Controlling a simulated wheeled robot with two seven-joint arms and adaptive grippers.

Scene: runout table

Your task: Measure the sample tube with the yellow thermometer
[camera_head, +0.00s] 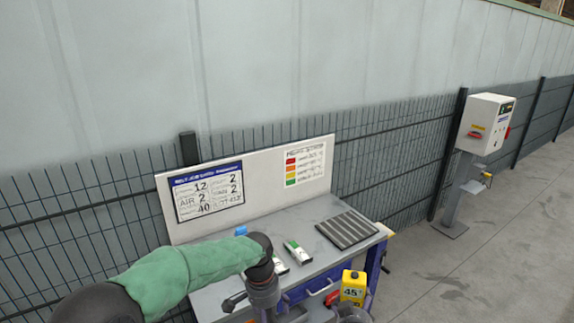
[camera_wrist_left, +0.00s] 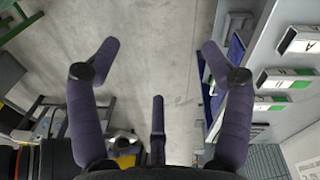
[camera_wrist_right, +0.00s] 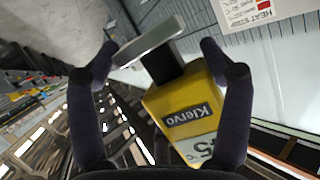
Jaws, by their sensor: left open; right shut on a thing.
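The yellow thermometer (camera_head: 353,287), marked 45, is upright at the table's front right corner in the head view. My right gripper (camera_wrist_right: 157,54) is shut on it. In the right wrist view its yellow body (camera_wrist_right: 182,112) reads Klervo and has a dark neck and a flat grey end piece between my fingers. My left gripper (camera_wrist_left: 160,53) is open and empty, over bare floor beside the table front. In the head view my green-sleeved left arm covers part of the table. I cannot make out the sample tube for certain.
The table (camera_head: 316,211) carries a ribbed dark mat (camera_head: 347,230), white-green boxes (camera_head: 298,252) and a small blue object (camera_head: 241,230). A panel with a colour chart (camera_head: 305,166) stands behind it. A grey control box (camera_head: 486,124) stands at the right.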

